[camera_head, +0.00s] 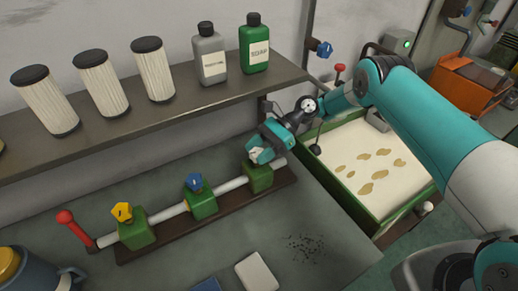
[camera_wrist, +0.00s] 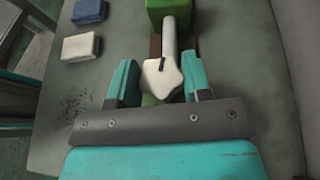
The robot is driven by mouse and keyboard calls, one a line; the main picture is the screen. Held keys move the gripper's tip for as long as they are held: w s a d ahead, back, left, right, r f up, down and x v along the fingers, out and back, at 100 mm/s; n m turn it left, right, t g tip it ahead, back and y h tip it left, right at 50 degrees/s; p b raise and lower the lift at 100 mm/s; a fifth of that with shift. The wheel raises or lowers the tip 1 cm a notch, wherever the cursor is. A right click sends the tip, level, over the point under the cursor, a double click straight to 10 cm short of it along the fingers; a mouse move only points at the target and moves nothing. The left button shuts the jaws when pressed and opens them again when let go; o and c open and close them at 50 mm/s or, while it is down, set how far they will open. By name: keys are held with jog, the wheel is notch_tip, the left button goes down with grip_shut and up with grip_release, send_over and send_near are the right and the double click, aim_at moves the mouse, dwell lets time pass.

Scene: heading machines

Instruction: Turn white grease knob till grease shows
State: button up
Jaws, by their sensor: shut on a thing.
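The white grease knob (camera_wrist: 162,77) is star-shaped with a dark mark on its face and sits between my two teal fingers in the wrist view. My gripper (camera_head: 259,155) is shut on it above the rightmost green block (camera_head: 259,179) in the head view, where my fingers hide most of the knob. A white pipe (camera_head: 232,186) joins this block to a middle green block with a blue knob (camera_head: 194,181) and a left block with a yellow knob (camera_head: 122,212). I cannot make out grease at the white knob.
A red-tipped lever (camera_head: 66,218) stands at the pipe's left end. A shelf (camera_head: 150,113) with filters and bottles runs above. A green-rimmed tray (camera_head: 347,207) with tan patches is at right. A white block (camera_head: 256,272) and dark specks lie on the bench front.

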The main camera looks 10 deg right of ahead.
jog(key=o, duration=0.9)
jog(key=shift+f+b, duration=0.15)
jog(key=shift+b, duration=0.6)
